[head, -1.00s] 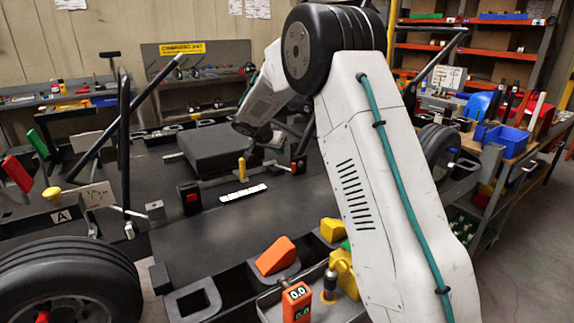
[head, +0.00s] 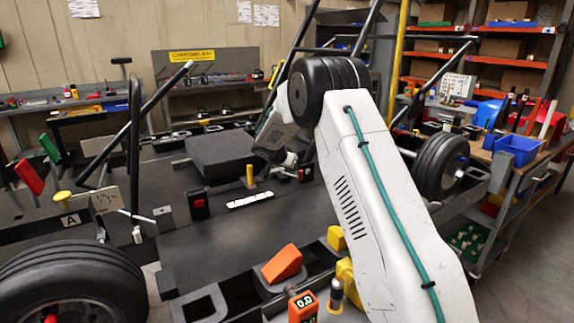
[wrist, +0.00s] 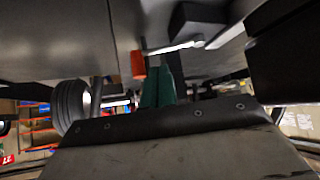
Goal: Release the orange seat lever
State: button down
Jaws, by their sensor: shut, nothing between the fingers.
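The orange seat lever shows in the wrist view as an orange block (wrist: 138,64) on a thin pale bar, upside down as the camera hangs. My gripper's teal fingers (wrist: 160,86) are shut and empty just right of the orange block there. I cannot tell whether they touch it. In the head view a small orange-red grip (head: 305,172) sits to the right of the black seat (head: 222,152). My gripper's fingers are mostly hidden there behind my wrist and arm.
A yellow knob (head: 250,176) and a red-buttoned black box (head: 198,203) stand in front of the seat. Dark kart frame bars rise on both sides. An orange wedge (head: 282,264) sits in the near tray. The flat deck between is mostly clear.

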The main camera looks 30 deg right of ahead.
jog(key=shift+x, duration=1.85)
